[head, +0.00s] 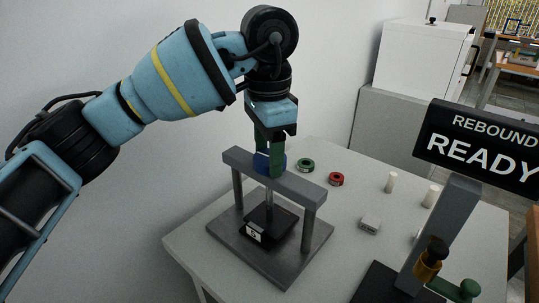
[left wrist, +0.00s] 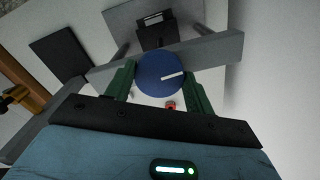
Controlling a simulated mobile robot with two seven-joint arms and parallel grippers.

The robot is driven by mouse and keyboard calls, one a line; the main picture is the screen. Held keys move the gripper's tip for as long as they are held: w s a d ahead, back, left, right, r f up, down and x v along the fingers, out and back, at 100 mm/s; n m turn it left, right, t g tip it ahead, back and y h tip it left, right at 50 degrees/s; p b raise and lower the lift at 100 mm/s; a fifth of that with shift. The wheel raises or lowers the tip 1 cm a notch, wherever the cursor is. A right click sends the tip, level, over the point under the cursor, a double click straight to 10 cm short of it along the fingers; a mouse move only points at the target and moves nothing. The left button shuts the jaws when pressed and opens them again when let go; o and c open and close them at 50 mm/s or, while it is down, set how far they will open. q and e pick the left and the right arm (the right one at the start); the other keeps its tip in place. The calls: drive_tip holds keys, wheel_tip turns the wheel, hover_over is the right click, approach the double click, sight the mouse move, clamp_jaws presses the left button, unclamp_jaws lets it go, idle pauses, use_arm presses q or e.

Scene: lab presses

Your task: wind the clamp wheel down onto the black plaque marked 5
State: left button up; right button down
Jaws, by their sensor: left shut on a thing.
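The clamp wheel is a blue disc (left wrist: 160,75) with a white mark, on top of the grey crossbeam (head: 240,160) of a small press. In the head view its blue edge (head: 262,161) is partly hidden by my gripper. My left gripper (head: 268,160) points down from above with its green fingers on both sides of the wheel, shut on it. The black plaque marked 5 (head: 256,234) lies on the press's grey base (head: 285,262), under the screw. I cannot tell whether the screw's foot touches the plaque. My right gripper is not in view.
A green ring (head: 306,165) and a red ring (head: 336,179) lie behind the press. Pale cylinders (head: 391,182) and a small grey block (head: 370,225) stand to the right. A sign reading REBOUND READY (head: 480,145) and a device with brass and green knobs (head: 428,262) stand at right.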

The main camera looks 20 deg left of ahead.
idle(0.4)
use_arm(q)
drive_tip(key=o, duration=1)
drive_tip(key=shift+c, duration=0.2)
